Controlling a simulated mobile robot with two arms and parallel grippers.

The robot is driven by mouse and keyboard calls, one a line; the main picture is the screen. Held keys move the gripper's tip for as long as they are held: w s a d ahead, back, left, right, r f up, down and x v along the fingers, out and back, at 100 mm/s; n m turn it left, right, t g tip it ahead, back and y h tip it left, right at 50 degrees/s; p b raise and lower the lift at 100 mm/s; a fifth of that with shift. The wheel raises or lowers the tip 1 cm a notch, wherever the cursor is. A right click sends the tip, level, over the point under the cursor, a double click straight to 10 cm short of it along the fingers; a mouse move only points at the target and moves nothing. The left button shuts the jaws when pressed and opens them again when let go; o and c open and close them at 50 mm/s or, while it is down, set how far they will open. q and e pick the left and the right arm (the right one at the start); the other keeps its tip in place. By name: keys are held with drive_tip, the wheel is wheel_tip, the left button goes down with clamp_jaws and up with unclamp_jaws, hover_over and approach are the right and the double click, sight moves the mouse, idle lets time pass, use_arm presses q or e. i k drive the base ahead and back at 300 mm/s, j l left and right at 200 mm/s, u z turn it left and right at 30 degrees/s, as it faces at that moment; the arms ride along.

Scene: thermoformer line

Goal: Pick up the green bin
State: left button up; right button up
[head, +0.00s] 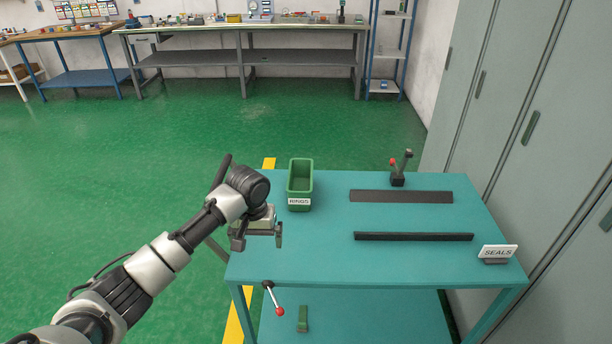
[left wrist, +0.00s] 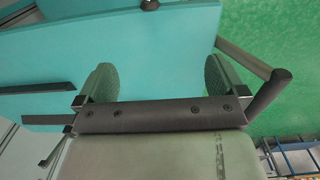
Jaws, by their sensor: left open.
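The green bin (head: 300,178) stands upright at the far left of the teal table (head: 330,262), with a white "RINGS" label on its near side. Its inside looks empty. My left gripper (head: 258,238) is open and empty, at the table's left edge, nearer than the bin and to its left, apart from it. In the left wrist view the two spread fingers (left wrist: 162,80) have only teal surface between them, and I cannot make out the bin there. My right gripper is not in view.
Dark strips (head: 400,196) (head: 413,237) lie on the table's right half. A red-knobbed lever (head: 398,175) stands at the back, and a "SEALS" sign (head: 497,253) at the right. Grey lockers (head: 530,130) border the right side. Green floor at left is open.

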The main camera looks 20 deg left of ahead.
sight(300, 189)
drive_tip(key=i, duration=1.1)
